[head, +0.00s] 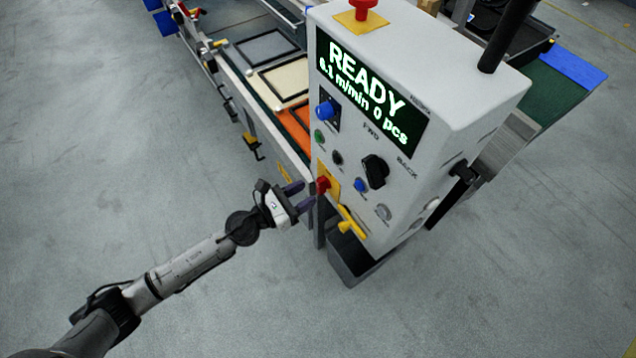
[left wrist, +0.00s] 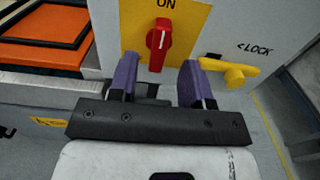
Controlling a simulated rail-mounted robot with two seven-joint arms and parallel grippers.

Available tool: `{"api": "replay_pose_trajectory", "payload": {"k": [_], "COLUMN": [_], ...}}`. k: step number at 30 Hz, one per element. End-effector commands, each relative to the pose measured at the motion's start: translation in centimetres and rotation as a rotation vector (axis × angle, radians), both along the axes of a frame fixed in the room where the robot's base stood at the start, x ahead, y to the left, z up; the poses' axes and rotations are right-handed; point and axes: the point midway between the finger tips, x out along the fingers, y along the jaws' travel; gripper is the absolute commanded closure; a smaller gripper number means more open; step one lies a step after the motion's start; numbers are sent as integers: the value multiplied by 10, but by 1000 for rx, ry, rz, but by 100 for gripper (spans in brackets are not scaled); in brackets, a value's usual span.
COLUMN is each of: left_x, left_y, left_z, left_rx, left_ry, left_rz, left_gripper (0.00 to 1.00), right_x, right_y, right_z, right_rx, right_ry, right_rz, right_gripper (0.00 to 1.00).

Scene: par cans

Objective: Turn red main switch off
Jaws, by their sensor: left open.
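The red main switch (left wrist: 158,40) is a rotary knob on a yellow plate (left wrist: 186,20) low on the control box. In the left wrist view its handle stands nearly upright, below the word ON. In the head view the red switch (head: 323,184) sits at the lower left of the panel. My left gripper (head: 300,196) is open in front of the panel, its purple fingers apart. In the left wrist view the left gripper (left wrist: 157,85) has one finger on each side below the knob, not closed on it. My right gripper is not in view.
A yellow lock lever (left wrist: 230,72) juts out just right of the switch. The panel (head: 410,130) also has a black selector knob (head: 375,170), coloured buttons and a lit READY display (head: 370,90). A conveyor with framed panels (head: 285,80) runs behind at left. The floor at left is clear.

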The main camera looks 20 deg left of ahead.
Motion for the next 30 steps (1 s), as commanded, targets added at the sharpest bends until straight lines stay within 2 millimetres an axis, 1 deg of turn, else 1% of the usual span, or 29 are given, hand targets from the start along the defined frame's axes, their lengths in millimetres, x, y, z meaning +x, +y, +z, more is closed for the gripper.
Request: {"api": "replay_pose_trajectory", "payload": {"k": [1, 3, 9, 15, 24, 30], "left_x": [8, 16, 32, 38, 39, 38], "left_y": [-5, -11, -22, -27, -27, -27], "left_z": [2, 1, 0, 0, 0, 0], "left_rx": [-1, -1, -1, 0, -1, -1], "left_ry": [-2, -2, 0, 0, 1, 1], "left_rz": [1, 0, 1, 0, 0, 0], "left_gripper": [55, 55, 55, 55, 55, 74], "right_x": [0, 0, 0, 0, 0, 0], "right_y": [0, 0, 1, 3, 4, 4], "right_z": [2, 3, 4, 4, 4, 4], "right_rx": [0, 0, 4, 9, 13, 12], "right_ry": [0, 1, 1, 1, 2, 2], "right_rz": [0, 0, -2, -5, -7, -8], "right_gripper": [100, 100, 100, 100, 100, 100]}}
